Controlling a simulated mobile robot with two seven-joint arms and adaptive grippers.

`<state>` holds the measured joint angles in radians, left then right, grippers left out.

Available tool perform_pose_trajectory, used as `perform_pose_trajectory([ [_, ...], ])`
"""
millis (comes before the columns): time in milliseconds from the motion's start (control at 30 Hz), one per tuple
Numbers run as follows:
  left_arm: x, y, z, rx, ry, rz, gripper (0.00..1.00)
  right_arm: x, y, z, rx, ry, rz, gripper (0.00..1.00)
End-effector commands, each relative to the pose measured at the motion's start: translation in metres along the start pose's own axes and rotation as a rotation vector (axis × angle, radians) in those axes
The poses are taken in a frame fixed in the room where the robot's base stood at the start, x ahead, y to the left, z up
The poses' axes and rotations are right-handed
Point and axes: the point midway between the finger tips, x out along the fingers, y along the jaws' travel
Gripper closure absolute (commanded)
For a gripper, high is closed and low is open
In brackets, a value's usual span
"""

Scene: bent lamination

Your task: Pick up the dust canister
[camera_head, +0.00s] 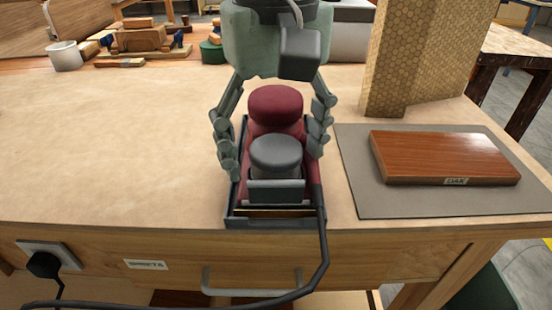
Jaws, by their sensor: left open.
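A dark red power tool (276,106) with a rounded red top stands in a shallow dark tray (232,212) at the front edge of the workbench. A grey round-capped cylinder (275,158) stands on the near side of the tool; it looks like the dust canister, though no label shows. My left gripper (274,158) comes down from the top of the picture with its fingers spread. One finger is on each side of the tool and the cylinder; whether they touch cannot be told. My right gripper is not in view.
A black cord (323,250) runs from the tool over the bench front to a socket (47,262). An oak board (440,157) lies on a grey mat (385,203) at right, before a tall patterned block (412,60). A white mug (65,56) stands back left.

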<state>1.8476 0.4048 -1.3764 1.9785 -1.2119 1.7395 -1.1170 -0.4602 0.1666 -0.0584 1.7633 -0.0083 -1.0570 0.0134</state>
Motion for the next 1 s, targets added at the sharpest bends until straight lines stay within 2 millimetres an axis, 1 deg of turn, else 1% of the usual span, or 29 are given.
perform_pose_trajectory([
  [67,0.000,0.000,0.000,0.000,0.000,0.000,0.25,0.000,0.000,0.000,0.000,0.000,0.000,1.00],
  [500,-0.001,0.000,0.000,0.000,0.000,0.000,0.79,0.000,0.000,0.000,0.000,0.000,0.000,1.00],
  [567,-0.001,0.000,0.000,0.000,0.000,0.001,0.85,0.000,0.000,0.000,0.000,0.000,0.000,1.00],
  [833,-0.002,0.000,0.000,0.000,0.000,0.001,0.85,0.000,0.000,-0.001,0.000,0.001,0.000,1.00],
  [1000,-0.015,0.001,0.000,0.000,0.002,0.004,0.85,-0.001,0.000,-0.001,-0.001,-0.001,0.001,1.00],
])
